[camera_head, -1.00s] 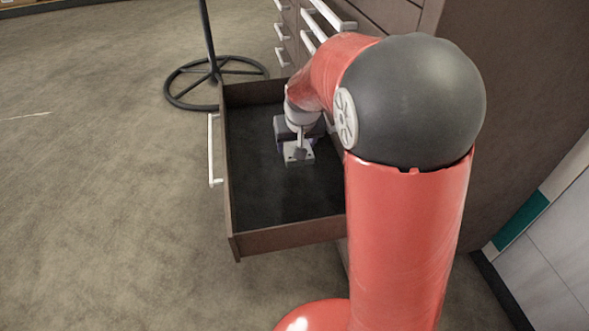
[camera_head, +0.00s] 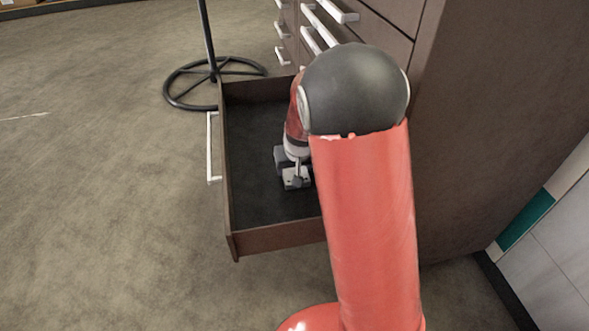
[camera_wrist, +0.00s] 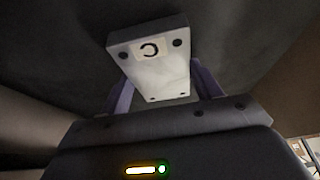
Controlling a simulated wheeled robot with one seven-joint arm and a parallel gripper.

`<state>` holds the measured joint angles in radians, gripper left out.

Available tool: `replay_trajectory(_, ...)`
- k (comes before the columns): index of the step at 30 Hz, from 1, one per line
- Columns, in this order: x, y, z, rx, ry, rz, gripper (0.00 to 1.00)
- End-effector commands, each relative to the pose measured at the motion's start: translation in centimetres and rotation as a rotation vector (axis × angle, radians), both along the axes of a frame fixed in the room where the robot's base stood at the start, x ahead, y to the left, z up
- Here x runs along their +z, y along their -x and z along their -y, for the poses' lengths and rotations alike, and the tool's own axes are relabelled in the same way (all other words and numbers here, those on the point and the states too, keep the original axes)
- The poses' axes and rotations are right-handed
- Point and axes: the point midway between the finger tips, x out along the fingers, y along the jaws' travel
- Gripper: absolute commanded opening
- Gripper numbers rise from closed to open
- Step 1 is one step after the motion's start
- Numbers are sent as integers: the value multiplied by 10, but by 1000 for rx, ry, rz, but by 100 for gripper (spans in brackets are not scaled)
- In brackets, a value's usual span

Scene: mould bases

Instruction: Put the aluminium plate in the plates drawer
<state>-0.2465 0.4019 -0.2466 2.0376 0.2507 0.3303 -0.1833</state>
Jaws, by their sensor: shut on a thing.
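The aluminium plate (camera_wrist: 158,72) is a pale grey block with dark holes and a dark curved mark on a light label. My gripper (camera_wrist: 158,85) is shut on it, one finger on each side. In the head view the plate (camera_head: 297,178) shows below my gripper (camera_head: 294,168), over the dark floor of the open drawer (camera_head: 250,180). I cannot tell whether the plate touches the drawer floor. My arm hides the right part of the drawer.
The drawer's front has a white handle (camera_head: 212,147) on the left. The brown cabinet (camera_head: 480,130) stands at the right, with closed drawers above. A black round stand base (camera_head: 190,100) is on the floor behind the drawer. The drawer's floor around the plate looks empty.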

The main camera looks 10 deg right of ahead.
Motion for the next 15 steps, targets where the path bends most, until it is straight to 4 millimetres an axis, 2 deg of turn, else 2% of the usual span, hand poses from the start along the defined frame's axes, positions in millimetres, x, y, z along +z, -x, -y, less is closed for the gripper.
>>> replay_trajectory(11, -5, -1, 0, 0, 0, 4, 24)
replay_trajectory(12, -6, 0, 0, 0, 0, 1, 65)
replay_trajectory(15, -5, 0, 0, 0, 0, 1, 78)
